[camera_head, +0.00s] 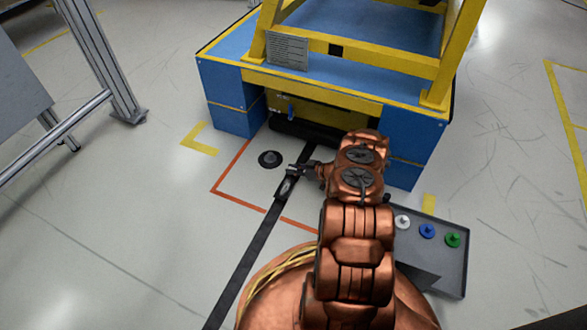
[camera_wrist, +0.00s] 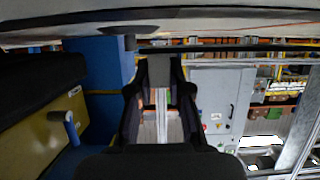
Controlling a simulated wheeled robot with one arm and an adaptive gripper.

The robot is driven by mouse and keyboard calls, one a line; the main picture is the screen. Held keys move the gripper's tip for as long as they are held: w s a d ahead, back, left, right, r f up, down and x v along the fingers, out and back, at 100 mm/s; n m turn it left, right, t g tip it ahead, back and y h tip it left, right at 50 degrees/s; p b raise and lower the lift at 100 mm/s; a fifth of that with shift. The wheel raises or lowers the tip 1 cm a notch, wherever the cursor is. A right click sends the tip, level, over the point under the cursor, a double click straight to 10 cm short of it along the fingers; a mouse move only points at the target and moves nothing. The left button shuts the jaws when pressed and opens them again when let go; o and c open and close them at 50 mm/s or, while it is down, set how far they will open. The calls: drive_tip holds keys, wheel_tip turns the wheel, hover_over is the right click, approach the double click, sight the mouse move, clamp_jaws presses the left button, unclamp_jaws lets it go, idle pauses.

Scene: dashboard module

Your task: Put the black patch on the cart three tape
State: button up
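The black patch (camera_head: 269,159) is a round disc with a raised centre. It lies flat on the floor inside the corner of an orange-red tape outline (camera_head: 234,198). In the wrist view, which looks upside down, what seems to be its knob (camera_wrist: 130,42) stands against the floor at the top. My gripper (camera_head: 289,181) is just right of and nearer than the patch, apart from it. In the wrist view my gripper (camera_wrist: 159,72) shows its two fingers spread, with background visible between them. Which cart is number three cannot be read.
A blue and yellow cart frame (camera_head: 300,75) stands behind the outline. A grey tray (camera_head: 452,268) with white, blue and green knobs lies right of my arm. A dark strip (camera_head: 246,265) crosses the floor. Open floor lies left; a metal frame (camera_head: 120,100) stands far left.

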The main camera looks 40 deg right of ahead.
drive_tip(key=o, duration=0.4)
drive_tip(key=shift+f, duration=0.45)
drive_tip(key=shift+o, duration=0.2)
drive_tip(key=r+p+v, duration=0.1)
drive_tip(key=p+v, duration=0.4)
drive_tip(key=v, duration=0.7)
drive_tip(key=shift+p, duration=0.35)
drive_tip(key=shift+r, duration=0.1)
